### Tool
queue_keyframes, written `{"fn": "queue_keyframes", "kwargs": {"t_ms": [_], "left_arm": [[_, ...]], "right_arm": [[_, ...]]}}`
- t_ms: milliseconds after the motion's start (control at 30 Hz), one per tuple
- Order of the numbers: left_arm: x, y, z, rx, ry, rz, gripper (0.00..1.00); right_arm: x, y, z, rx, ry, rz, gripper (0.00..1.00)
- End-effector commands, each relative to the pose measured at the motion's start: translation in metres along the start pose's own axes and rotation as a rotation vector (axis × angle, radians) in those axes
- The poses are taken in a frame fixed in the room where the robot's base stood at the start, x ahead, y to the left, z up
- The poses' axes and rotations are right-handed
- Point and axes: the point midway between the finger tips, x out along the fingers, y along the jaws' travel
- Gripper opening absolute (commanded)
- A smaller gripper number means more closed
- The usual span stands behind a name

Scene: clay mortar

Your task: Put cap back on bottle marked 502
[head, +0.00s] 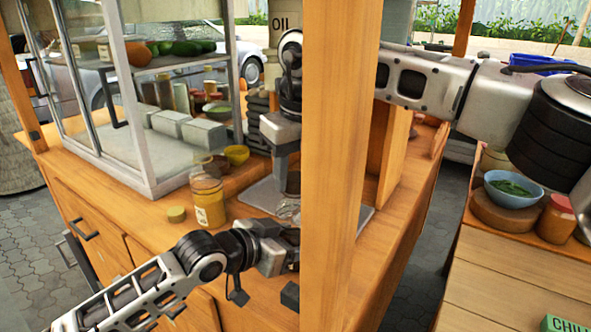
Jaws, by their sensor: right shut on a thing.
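A yellow jar-like bottle (208,203) with a pale label stands on the wooden counter; I cannot read its marking. My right gripper (287,192) points down to the right of the bottle, partly behind the wooden post. It is shut on a clear, glassy thing (288,210) that is mostly hidden, so I cannot tell what it is. My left arm comes in low in front of the bottle. My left gripper (288,290) is cut off by the post, and its jaws do not show clearly.
The thick wooden post (338,170) blocks the middle of the view. A glass display case (140,100) stands behind the bottle. Small bowls (237,155) sit near the case. At right, a blue bowl (513,190) and an orange jar (556,220) stand on another counter.

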Motion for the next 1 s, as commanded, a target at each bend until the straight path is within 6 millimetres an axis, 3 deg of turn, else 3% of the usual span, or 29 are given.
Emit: {"fn": "queue_keyframes", "kwargs": {"t_ms": [400,533,700,967,1000], "left_arm": [[0.0001,-0.0002,0.0007,0.0,-0.002,0.0,0.0],[0.0001,-0.0002,0.0008,0.0,-0.002,-0.001,0.0],[0.0001,-0.0001,0.0009,0.0,-0.002,0.0,0.0],[0.0001,-0.0001,0.001,0.0,-0.003,0.0,0.0],[0.0001,0.0,0.001,0.0,-0.003,0.0,0.0]], "right_arm": [[-0.0002,0.0021,0.0016,1.045,-0.003,-0.162,0.19],[0.0001,0.002,0.0019,1.314,-0.002,-0.202,0.19],[0.0,0.0015,0.0017,1.472,-0.003,-0.225,0.19],[-0.0001,0.0013,0.0016,1.482,-0.003,-0.226,0.19],[-0.0001,0.0013,0.0016,1.482,-0.003,-0.226,0.42]]}}
